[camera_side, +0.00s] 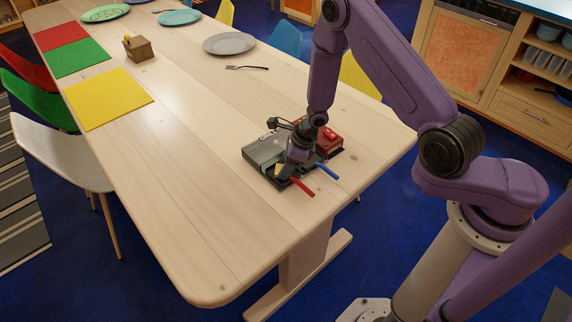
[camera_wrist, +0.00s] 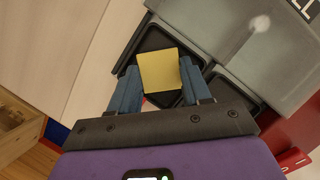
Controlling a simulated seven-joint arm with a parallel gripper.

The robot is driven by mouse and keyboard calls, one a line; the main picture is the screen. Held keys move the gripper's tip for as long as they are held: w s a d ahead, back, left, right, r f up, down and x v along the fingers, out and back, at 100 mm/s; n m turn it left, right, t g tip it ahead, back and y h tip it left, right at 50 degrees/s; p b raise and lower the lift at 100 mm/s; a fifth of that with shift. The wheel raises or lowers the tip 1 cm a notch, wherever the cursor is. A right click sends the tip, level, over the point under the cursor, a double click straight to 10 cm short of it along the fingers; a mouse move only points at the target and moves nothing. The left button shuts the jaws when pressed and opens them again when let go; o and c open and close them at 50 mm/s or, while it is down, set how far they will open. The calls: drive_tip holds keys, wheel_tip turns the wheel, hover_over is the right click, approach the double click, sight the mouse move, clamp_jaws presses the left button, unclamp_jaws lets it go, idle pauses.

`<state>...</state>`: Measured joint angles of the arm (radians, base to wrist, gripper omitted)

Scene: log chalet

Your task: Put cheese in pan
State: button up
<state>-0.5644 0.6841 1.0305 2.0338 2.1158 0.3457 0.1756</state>
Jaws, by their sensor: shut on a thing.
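The cheese (camera_wrist: 158,70) is a flat yellow square slice. My gripper (camera_wrist: 160,76) is shut on it, with a blue-grey finger at each side. In the wrist view the slice lies over a dark square pan (camera_wrist: 155,38), covering much of it; I cannot tell whether it touches the pan's floor. A second dark pan (camera_wrist: 222,84) sits beside it, partly hidden by my gripper. In the side view my gripper is low at the front of the grill (camera_side: 264,150), where a red handle (camera_side: 303,188) and a blue handle (camera_side: 327,171) stick out.
The grill's grey body (camera_wrist: 235,30) lies right behind the pans. A red block-like part (camera_side: 328,140) stands at its right. Yellow (camera_side: 108,98), green and red mats, a wooden box (camera_side: 138,47), a fork and plates lie farther back. The table's left front is clear.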

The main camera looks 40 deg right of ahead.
drive_tip(key=shift+f, duration=0.1)
drive_tip(key=o, duration=0.7)
drive_tip(key=shift+o, duration=0.2)
drive_tip(key=v, duration=1.2)
drive_tip(key=s+a+r+n+g+y, duration=0.1)
drive_tip(key=s+a+r+n+y, duration=0.1)
drive_tip(key=a+r+n, duration=0.65)
drive_tip(key=s+a+r+n+g, duration=0.2)
drive_tip(key=s+n+g, duration=0.1)
drive_tip(key=s+n, duration=0.75)
drive_tip(key=s+d+r+n+h, duration=0.2)
drive_tip(key=s+d+n, duration=0.3)
drive_tip(key=n, duration=0.5)
drive_tip(key=s+d+r+n+t+h, duration=0.1)
drive_tip(key=s+d+r+n, duration=0.3)
drive_tip(key=s+n, duration=0.6)
drive_tip(key=shift+s+d+n+h, duration=0.25)
drive_tip(key=shift+d+n+h, duration=0.25)
drive_tip(key=shift+d+h, duration=0.35)
